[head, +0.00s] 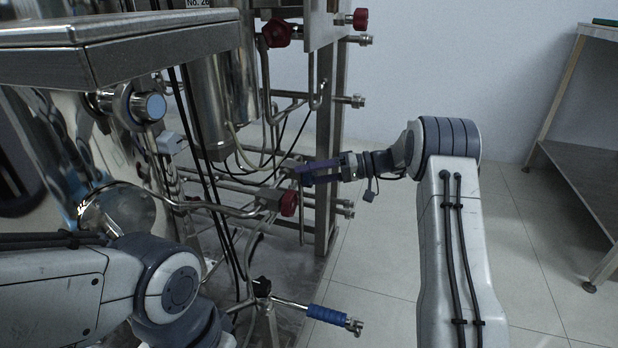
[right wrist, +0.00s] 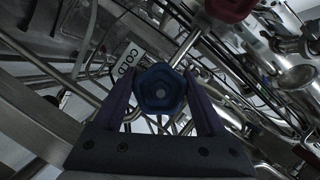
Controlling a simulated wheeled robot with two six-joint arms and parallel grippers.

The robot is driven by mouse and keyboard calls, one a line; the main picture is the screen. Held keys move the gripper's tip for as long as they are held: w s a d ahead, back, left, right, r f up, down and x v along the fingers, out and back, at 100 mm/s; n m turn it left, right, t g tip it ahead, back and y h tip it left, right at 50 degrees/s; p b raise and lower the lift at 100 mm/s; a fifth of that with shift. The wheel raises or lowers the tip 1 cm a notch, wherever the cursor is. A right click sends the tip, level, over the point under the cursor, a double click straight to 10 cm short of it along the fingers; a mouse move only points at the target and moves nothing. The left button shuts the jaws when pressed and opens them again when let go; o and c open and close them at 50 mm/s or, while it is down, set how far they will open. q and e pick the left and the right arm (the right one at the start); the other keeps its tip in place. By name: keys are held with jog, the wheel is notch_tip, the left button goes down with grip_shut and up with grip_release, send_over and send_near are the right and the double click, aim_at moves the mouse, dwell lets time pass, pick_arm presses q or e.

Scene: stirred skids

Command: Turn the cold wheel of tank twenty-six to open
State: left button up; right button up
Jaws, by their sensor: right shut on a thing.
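The cold wheel (right wrist: 160,90) is a small dark blue knob in the right wrist view, with a white label reading COLD (right wrist: 127,62) beside it. My right gripper (right wrist: 160,98) is shut on the wheel, one purple finger on each side. In the head view, my right gripper (head: 304,173) reaches in from the right among the pipes and hides most of the wheel. A plate reading No. 26 (head: 198,3) shows at the top of the tank (head: 222,95). My left arm shows at the lower left, but its gripper is not in view.
A red wheel (head: 289,203) sits just below my right gripper. Other red wheels (head: 277,32) (head: 360,18) are higher up. Steel pipes, black cables and a frame post (head: 327,130) crowd the area. A blue-handled hose fitting (head: 328,315) juts out low. The floor at right is clear up to a table (head: 575,175).

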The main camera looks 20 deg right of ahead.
jog(key=shift+f+n, duration=0.15)
jog(key=shift+n, duration=0.25)
dwell(0.3)
jog(key=o, duration=1.3)
jog(key=shift+d, duration=0.1)
jog(key=p+v, duration=0.4)
jog(key=v, duration=0.6)
jog(key=shift+s+r+p, duration=0.15)
jog(key=shift+r+p, duration=0.1)
jog(key=shift+p, duration=0.15)
